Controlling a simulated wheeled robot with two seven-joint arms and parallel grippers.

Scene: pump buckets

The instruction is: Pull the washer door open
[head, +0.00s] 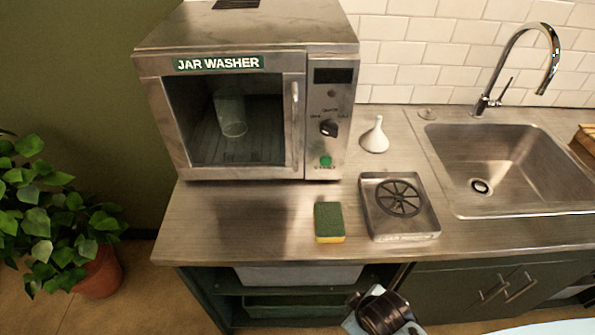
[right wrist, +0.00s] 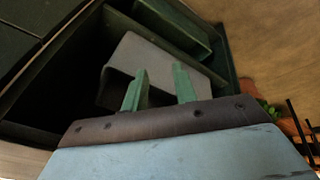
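The jar washer (head: 250,85) is a steel box at the back left of the counter. Its glass-fronted door (head: 240,115) looks shut, flush with the frame. The door has a vertical metal handle (head: 295,122) at its right edge. A clear jar (head: 231,112) shows inside through the window. In the right wrist view, the two green fingers of my right gripper (right wrist: 159,88) are spread apart with nothing between them. In the head view, part of my right arm shows at the bottom, below the counter's front edge and well away from the handle. My left gripper is out of view.
A sponge (head: 329,221), a drain-grate tray (head: 400,208) and a white funnel (head: 375,136) stand on the counter, with the sink (head: 505,165) at right. The counter before the washer's left half is clear. A grey bin (right wrist: 125,62) sits under the counter.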

